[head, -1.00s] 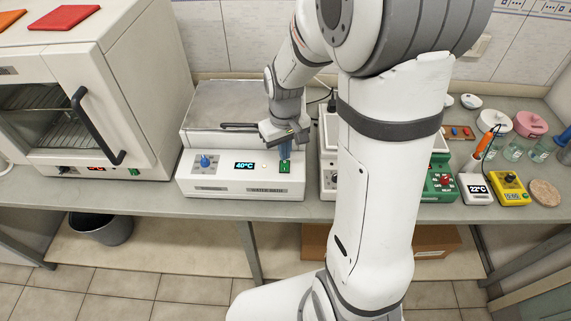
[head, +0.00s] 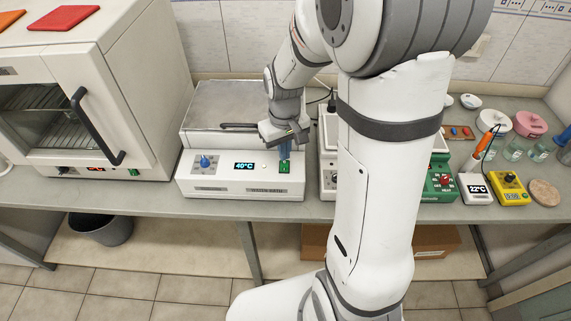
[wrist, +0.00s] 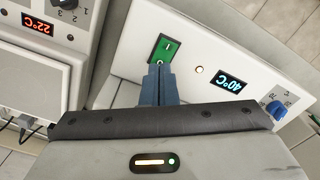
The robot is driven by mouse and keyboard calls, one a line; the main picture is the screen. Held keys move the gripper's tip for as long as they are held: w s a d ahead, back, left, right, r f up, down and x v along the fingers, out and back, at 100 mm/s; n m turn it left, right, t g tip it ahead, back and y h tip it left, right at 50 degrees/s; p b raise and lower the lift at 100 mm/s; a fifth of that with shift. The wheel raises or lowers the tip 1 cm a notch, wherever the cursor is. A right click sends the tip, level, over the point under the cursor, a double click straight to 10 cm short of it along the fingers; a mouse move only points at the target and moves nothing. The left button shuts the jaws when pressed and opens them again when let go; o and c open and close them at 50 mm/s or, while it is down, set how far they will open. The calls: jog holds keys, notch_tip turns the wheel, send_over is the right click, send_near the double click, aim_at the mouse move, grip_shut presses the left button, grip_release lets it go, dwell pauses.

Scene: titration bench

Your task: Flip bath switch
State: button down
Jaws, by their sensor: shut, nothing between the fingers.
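The water bath (head: 221,182) is a white box with a grey lid, a blue knob and a display reading 40°C. Its green rocker switch (head: 285,167) is at the right of the front panel. In the wrist view the switch (wrist: 163,49) shows beside a small lit lamp. My gripper (head: 284,155) is shut and empty, with blue fingers pointing down at the switch. In the wrist view the fingertips (wrist: 158,68) are at the switch's lower edge and overlap it slightly. I cannot tell whether they touch it.
An oven (head: 90,90) with a black handle stands left of the bath. Another white device (wrist: 35,60) reading 22°C is close beside the bath. A green device (head: 441,185), a yellow timer (head: 509,189) and glassware stand to the right, partly behind my arm.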

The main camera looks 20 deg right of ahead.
aim_at(285, 163)
jog(key=shift+f+b, duration=0.75)
jog(key=shift+f, duration=0.15)
dwell(0.7)
jog(key=shift+r, duration=0.15)
jog(key=shift+r+p, duration=2.55)
jog(key=shift+r, duration=0.85)
jog(key=s+r+m+t+b, duration=0.2)
jog(key=s+r, duration=0.7)
jog(key=s, duration=0.5)
jog(key=shift+s+t+b, duration=0.3)
jog(key=shift+t, duration=0.4)
jog(key=shift+d+r, duration=0.1)
